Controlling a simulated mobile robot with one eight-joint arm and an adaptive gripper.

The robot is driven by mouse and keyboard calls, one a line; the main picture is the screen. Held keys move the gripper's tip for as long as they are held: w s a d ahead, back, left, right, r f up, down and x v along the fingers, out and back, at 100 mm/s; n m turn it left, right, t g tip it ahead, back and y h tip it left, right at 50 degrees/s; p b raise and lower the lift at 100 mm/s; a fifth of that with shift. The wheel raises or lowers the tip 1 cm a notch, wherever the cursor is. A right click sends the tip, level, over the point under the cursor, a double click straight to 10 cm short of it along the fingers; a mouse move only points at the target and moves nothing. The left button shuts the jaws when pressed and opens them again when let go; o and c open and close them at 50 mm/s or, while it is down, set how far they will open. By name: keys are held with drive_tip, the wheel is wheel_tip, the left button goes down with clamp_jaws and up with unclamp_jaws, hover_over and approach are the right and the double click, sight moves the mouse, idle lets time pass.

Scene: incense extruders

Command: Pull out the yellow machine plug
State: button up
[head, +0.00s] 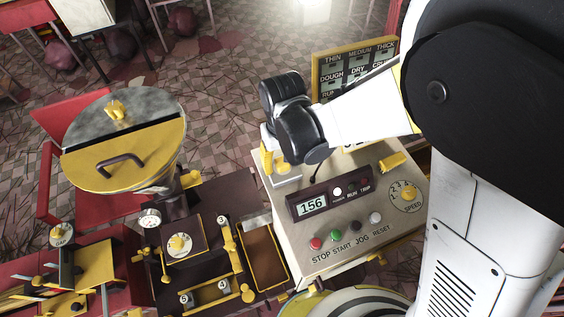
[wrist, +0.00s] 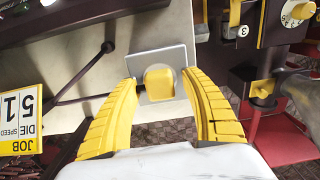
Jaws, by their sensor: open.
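The yellow plug (wrist: 159,82) sits on a grey metal plate (wrist: 172,57) at the edge of the pale machine box, seen in the wrist view. My gripper (wrist: 160,80) is open, with one yellow finger on either side of the plug. Gaps show between the plug and both fingers, so it is not gripped. In the head view my gripper (head: 272,164) is at the left back corner of the control box (head: 335,240). The plug cannot be told apart from the yellow fingers there.
A sign (head: 352,65) stands behind. A round yellow-lidded hopper (head: 125,140) and an extruder are left. A dark rod (wrist: 85,75) runs near the fingers.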

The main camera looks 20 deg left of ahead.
sight(282, 161)
drive_tip(key=shift+c, duration=0.4)
clamp_jaws()
drive_tip(key=shift+r, duration=0.2)
drive_tip(key=shift+r+p, duration=1.7)
drive_tip(key=shift+r, duration=1.15)
